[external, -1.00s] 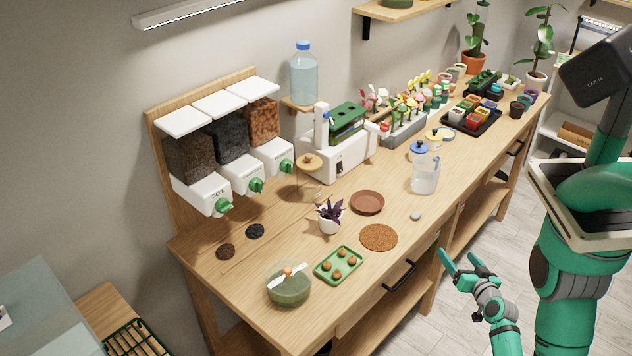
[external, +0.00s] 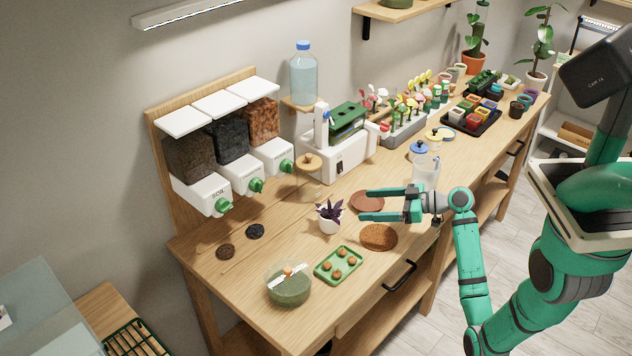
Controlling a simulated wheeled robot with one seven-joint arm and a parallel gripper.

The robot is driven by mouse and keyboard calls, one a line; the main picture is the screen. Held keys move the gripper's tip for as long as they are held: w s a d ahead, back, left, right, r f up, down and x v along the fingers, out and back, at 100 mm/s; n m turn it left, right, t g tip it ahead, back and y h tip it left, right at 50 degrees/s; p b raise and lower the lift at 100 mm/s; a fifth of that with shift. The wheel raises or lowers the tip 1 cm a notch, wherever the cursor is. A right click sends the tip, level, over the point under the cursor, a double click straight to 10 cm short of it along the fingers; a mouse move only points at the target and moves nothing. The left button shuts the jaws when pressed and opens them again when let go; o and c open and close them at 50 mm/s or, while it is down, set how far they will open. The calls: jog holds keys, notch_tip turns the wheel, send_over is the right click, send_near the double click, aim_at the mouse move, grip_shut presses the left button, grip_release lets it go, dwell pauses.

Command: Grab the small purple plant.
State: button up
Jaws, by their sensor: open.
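The small purple plant (external: 330,216) stands upright in a white pot on the wooden bench (external: 245,283), left of my gripper. My gripper (external: 362,204) is open, with its two green fingers pointing left toward the plant. The fingers are above the bench, apart from the plant, with nothing between them. They partly cover the terracotta saucer (external: 368,196) behind.
A round brown mat (external: 378,238) lies in front of my gripper. A green tray (external: 338,266) with several small brown balls and a green bowl (external: 288,288) are nearer the front. A clear jug (external: 426,170) stands behind my wrist. Dispensers (external: 236,172) line the back left.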

aim_at(329, 215)
jog(key=a, duration=0.1)
jog(key=s+a+n+g, duration=0.1)
jog(key=shift+s+a+f+n+g, duration=0.2)
jog(key=shift+s+a+n+g, duration=0.1)
jog(key=shift+a, duration=0.1)
jog(key=x, duration=0.4)
jog(key=shift+a+f, duration=0.15)
jog(key=shift+a, duration=0.1)
jog(key=shift+f+x, duration=0.15)
jog(key=shift+x, duration=1.4)
jog(key=shift+f+x, duration=0.15)
jog(key=shift+x, duration=1.45)
jog(key=shift+w+d, duration=0.15)
jog(key=shift+d, duration=0.05)
jog(key=shift+c, duration=0.3)
jog(key=c, duration=1.2)
jog(key=shift+r, duration=0.15)
